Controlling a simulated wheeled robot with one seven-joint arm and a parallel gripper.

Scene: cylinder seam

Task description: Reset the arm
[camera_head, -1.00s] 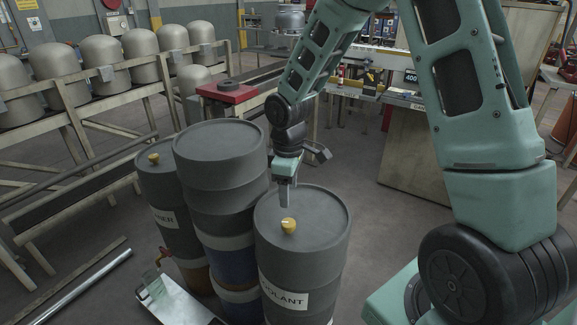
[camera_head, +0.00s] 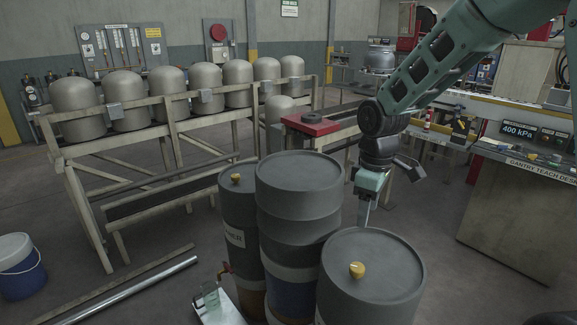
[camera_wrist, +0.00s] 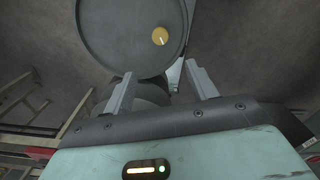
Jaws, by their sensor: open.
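My gripper (camera_head: 363,215) is at the end of my green arm, pointing down over the back edge of the front grey drum (camera_head: 385,290). In the wrist view its two fingers (camera_wrist: 161,88) stand apart with nothing held between them. The front drum's round lid (camera_wrist: 128,40) with its yellow cap (camera_wrist: 160,36) lies beyond the fingertips. The yellow cap also shows in the head view (camera_head: 357,270), below and apart from the fingers. I cannot tell the exact gap between fingertips and drum.
A taller grey drum (camera_head: 298,190) and a labelled drum (camera_head: 238,205) stand close on the left. A rack (camera_head: 165,135) holds several metal domes (camera_head: 128,100). A red block (camera_head: 310,125), a desk with a 400 kPa display (camera_head: 517,131) and a bucket (camera_head: 18,265) are around.

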